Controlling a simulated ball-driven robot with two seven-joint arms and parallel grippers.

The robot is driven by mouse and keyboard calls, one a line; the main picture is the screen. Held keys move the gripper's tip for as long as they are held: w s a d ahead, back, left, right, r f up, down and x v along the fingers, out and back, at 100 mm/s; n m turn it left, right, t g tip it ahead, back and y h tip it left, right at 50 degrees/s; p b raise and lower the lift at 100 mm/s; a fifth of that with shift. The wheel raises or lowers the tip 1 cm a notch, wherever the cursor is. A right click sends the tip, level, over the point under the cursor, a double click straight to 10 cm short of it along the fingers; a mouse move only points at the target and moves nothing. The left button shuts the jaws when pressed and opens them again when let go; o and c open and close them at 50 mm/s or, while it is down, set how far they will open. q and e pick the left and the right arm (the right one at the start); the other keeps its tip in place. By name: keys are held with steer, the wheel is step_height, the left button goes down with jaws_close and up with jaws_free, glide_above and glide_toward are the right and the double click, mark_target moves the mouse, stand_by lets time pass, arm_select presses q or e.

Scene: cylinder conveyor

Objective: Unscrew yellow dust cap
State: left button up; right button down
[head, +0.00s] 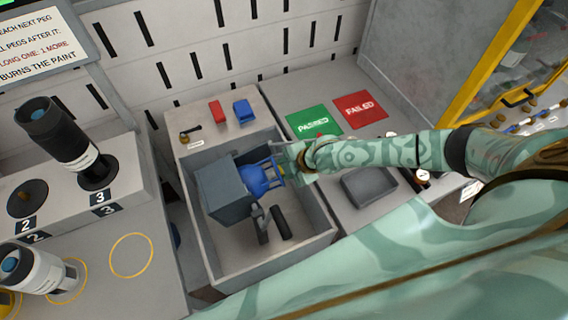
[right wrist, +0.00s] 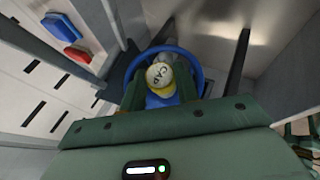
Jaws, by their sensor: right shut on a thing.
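The yellow dust cap (right wrist: 159,75) shows in the right wrist view, with small dark marks on its face. It sits at the centre of a blue ring-shaped guard (right wrist: 197,68). In the head view the blue valve body (head: 257,180) projects from a grey block (head: 222,191) inside an open grey bin. My right gripper (head: 286,162) reaches in from the right to the end of the blue body. In the right wrist view its fingers (right wrist: 160,92) are shut around the cap. The head view mostly hides the cap behind the gripper. My left gripper is not in view.
The grey bin (head: 323,232) has raised walls around the block. A dark cylinder (head: 280,222) lies in it. Red (head: 216,112) and blue (head: 243,111) blocks sit behind. Green PASSED (head: 314,122) and red FAILED (head: 360,109) pads lie right.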

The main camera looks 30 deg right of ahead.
steer(key=shift+s+f+n+t, duration=0.1)
steer(key=shift+n+t, duration=0.2)
steer(key=shift+t, duration=0.4)
steer(key=n+t+b, duration=0.1)
steer(key=b, duration=0.1)
steer(key=n+t+y+b, duration=0.1)
steer(key=t+b, duration=0.1)
steer(key=b, duration=0.1)
steer(key=n+t+b, duration=0.1)
steer(key=b, duration=0.2)
steer(key=shift+s+f+t, duration=0.2)
steer(key=shift+f+t, duration=0.1)
steer(key=shift+t, duration=0.1)
